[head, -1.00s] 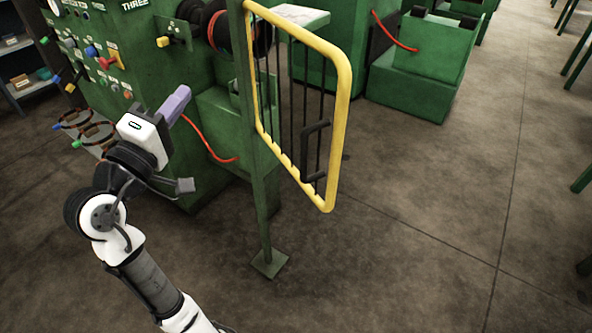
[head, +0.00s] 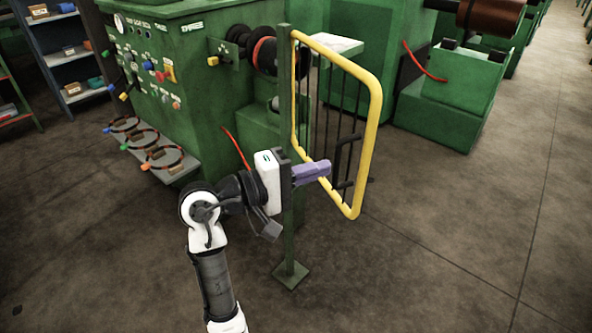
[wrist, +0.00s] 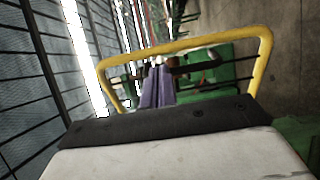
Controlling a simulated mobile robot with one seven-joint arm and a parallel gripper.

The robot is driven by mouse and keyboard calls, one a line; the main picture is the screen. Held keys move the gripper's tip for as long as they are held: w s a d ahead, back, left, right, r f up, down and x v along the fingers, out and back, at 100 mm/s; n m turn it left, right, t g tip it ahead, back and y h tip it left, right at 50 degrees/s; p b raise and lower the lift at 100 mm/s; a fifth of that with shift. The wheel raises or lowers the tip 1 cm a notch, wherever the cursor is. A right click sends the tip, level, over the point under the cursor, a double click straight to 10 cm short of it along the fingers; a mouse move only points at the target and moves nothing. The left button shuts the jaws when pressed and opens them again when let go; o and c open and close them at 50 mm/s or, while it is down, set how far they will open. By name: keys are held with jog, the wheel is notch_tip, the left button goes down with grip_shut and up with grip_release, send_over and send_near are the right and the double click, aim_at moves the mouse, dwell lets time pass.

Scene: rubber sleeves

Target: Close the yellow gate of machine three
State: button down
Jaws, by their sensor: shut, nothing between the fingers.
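The yellow gate (head: 372,120) is a rounded yellow frame with dark vertical bars and a black handle (head: 343,160). It stands out from a green post (head: 287,230) beside machine three (head: 160,45), angled open. My gripper (head: 328,168) is shut and empty, its purple fingers pointing right at the gate's lower half, just left of the handle. In the wrist view the yellow frame (wrist: 262,62) spans the picture, and my purple fingers (wrist: 156,86) overlap its barred middle. I cannot tell whether the fingers touch the bars.
The green post's square foot (head: 291,274) is on the floor beside my arm. Red-brown rings (head: 163,158) lie on a grey ledge at the left. A green machine block (head: 445,105) stands behind at the right. The floor right of the gate is clear.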

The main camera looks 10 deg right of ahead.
aim_at(364, 156)
jog(key=p+x, duration=0.1)
jog(key=x, duration=0.6)
jog(key=shift+d+p, duration=0.2)
jog(key=shift+p, duration=0.1)
jog(key=shift+d, duration=0.1)
